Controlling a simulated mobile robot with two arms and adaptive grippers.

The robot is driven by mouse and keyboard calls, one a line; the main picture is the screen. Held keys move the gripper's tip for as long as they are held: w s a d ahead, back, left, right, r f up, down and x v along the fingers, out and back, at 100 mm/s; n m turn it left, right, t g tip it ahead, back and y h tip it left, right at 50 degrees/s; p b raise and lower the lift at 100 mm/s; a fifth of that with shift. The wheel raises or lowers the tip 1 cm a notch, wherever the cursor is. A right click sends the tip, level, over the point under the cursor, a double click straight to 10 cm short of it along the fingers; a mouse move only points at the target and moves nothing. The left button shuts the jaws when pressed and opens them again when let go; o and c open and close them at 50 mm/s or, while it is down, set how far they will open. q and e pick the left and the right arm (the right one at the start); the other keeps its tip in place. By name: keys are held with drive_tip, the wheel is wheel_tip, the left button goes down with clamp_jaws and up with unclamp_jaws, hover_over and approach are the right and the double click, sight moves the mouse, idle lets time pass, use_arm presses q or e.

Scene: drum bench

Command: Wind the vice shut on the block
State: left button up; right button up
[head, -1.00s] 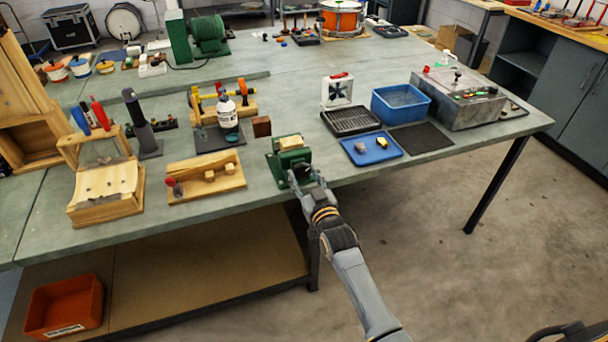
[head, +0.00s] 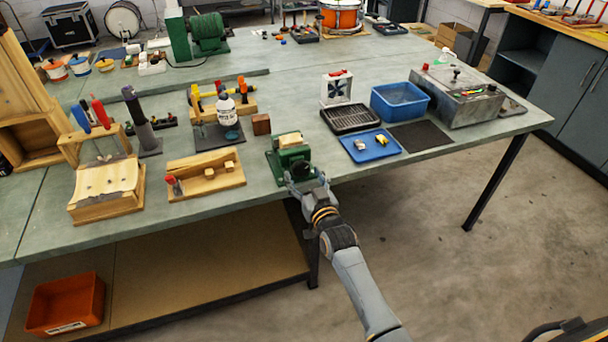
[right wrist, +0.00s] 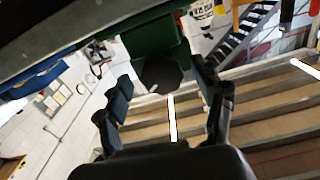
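The green vice (head: 291,160) stands at the bench's front edge in the head view. A pale wooden block (head: 290,140) sits at its top, between the jaws; any gap to the jaws is too small to tell. My right gripper (head: 306,179) is at the vice's front, with its fingers spread. In the right wrist view the vice's green body (right wrist: 153,35) is above, and a dark round part (right wrist: 161,73) on its front lies between my right gripper's fingers (right wrist: 160,82). Both fingers look apart from that part. The handle is not clearly visible. My left gripper is out of view.
A wooden board (head: 206,184) with small blocks lies left of the vice, and a brown block (head: 261,124) stands behind it. A blue tray (head: 370,157) with small items is on the right. The floor (head: 420,260) before the bench is open.

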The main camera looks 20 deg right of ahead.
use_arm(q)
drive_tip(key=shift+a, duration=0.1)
use_arm(e)
drive_tip(key=shift+r, duration=0.15)
drive_tip(key=s, duration=1.2)
drive_tip(key=shift+d, duration=0.2)
